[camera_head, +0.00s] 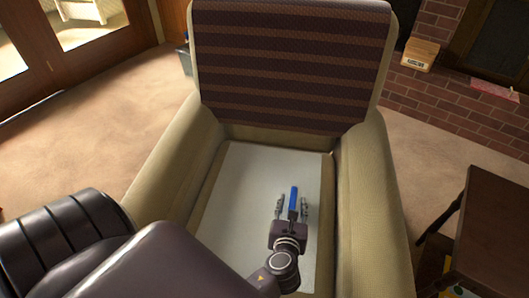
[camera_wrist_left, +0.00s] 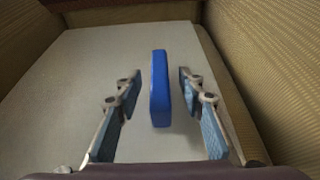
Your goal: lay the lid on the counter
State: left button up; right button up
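A flat blue piece, which looks to be the lid (camera_head: 293,198), shows edge-on above a pale flat panel that may be the counter (camera_head: 243,180), lying on an armchair seat. The lid (camera_wrist_left: 160,88) also shows in the left wrist view, between the fingers with a gap on each side. I cannot tell whether it touches the panel (camera_wrist_left: 75,85). My left gripper (camera_head: 292,207) is open, with one finger on either side of the lid; it also shows in the left wrist view (camera_wrist_left: 159,82). My right gripper is not in view.
The armchair's armrests (camera_head: 372,205) and high striped back (camera_head: 290,65) enclose the panel on three sides. A dark side table (camera_head: 495,215) stands at right. A small box (camera_head: 420,54) sits on a brick ledge behind. Carpet at left (camera_head: 110,125) is clear.

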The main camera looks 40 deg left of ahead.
pick_arm(q)
jog(key=shift+w+a+f, duration=0.25)
jog(key=shift+w, duration=0.2)
grip_shut()
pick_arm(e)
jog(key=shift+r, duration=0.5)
pick_arm(q)
jog(key=shift+r, duration=0.2)
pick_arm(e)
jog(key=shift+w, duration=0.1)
